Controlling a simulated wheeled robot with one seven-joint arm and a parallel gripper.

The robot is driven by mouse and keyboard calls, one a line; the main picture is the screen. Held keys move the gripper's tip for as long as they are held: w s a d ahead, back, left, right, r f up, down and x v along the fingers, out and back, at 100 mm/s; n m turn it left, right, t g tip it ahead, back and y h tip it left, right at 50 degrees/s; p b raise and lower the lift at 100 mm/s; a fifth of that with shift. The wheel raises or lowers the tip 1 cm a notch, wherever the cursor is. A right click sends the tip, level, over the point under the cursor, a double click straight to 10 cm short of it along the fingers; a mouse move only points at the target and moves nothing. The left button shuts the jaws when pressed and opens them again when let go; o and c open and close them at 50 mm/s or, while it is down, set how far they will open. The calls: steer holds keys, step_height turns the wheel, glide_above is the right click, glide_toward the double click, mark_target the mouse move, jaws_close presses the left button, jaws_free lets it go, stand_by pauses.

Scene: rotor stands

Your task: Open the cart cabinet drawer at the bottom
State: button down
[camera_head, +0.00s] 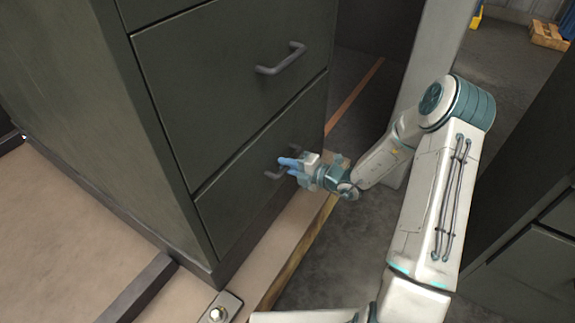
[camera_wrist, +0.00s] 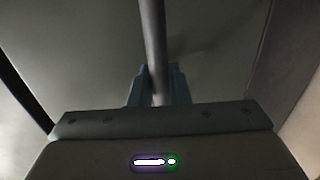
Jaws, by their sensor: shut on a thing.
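The dark green cart cabinet stands at the left in the head view. Its bottom drawer (camera_head: 237,205) sits flush with the cabinet front, with no visible gap. My gripper (camera_head: 287,166) is at the bottom drawer's grey bar handle (camera_head: 272,175), its blue fingers closed around the bar. In the wrist view the handle (camera_wrist: 152,40) runs down between my two fingers (camera_wrist: 159,88), and the drawer front (camera_wrist: 80,50) fills the background. The fingers hide part of the handle.
The drawer above (camera_head: 225,75) is closed, with its own handle (camera_head: 281,60). The cabinet stands on a tan platform edge (camera_head: 290,225). A metal bolt plate (camera_head: 220,308) lies near its front corner. Another dark cabinet (camera_head: 530,265) stands at the right. Grey floor lies between.

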steer(key=f+p+v, duration=0.2)
steer(key=p+v, duration=0.1)
steer(key=v, duration=0.6)
steer(key=f+p+v, duration=0.2)
steer(key=p+v, duration=0.1)
steer(key=v, duration=0.7)
steer(key=d+f+p+v, duration=0.1)
steer(key=f+p+v, duration=0.1)
steer(key=v, duration=0.8)
steer(key=shift+s+d+p, duration=0.3)
steer(key=shift+s+p, duration=0.1)
steer(key=shift+p, duration=0.35)
steer(key=c, duration=1.4)
jaws_free()
steer(key=shift+c, duration=0.2)
steer(key=shift+r, duration=0.1)
steer(key=v, duration=1.3)
steer(key=shift+s+d, duration=0.15)
steer(key=shift+d, duration=0.2)
